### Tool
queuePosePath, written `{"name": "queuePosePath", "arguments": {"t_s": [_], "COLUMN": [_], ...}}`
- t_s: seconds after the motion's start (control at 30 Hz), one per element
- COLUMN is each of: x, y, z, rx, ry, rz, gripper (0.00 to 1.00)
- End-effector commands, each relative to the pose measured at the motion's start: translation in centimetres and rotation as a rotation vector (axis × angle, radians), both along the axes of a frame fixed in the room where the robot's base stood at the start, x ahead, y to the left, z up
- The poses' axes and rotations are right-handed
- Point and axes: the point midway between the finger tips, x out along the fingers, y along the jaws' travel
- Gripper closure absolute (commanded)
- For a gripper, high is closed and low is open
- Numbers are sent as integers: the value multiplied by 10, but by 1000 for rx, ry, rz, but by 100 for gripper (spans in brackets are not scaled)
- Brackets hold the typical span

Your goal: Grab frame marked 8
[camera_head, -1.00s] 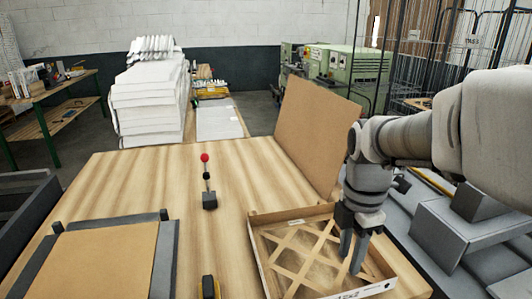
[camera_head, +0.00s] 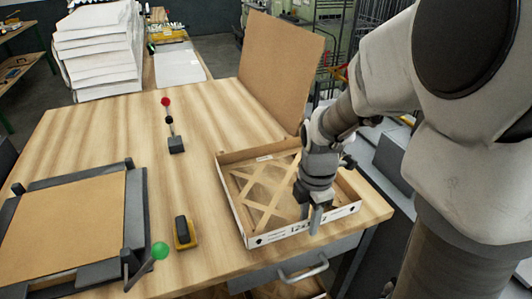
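A shallow cardboard frame (camera_head: 240,222) with white outer walls and a tan lattice inside lies on the wooden table near its right front edge. Its front wall carries printed marks that look like "12x2", partly covered by a finger; I cannot make out an 8. My gripper (camera_head: 311,212) points down at the frame's front wall, right of its middle. Its two fingers are apart, one seeming to be inside the wall and one in front of it. Whether they touch the wall I cannot tell.
A brown board (camera_head: 283,72) stands tilted behind the frame. A dark fixture (camera_head: 134,205) with a brown sheet (camera_head: 65,230) is at left. A black-and-yellow block (camera_head: 184,232) and a red-topped lever (camera_head: 176,143) stand between. Stacked white filters (camera_head: 97,55) are behind the table.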

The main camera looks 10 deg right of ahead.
Motion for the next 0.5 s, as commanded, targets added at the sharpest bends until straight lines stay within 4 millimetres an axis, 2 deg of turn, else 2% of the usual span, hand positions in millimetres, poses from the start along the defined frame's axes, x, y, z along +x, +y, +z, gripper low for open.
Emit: {"name": "queuePosePath", "arguments": {"t_s": [0.13,0.37,0.5], "x": [0,0,0], "y": [0,0,0], "z": [0,0,0], "rx": [0,0,0], "ry": [0,0,0], "rz": [0,0,0], "gripper": [61,100,100]}}
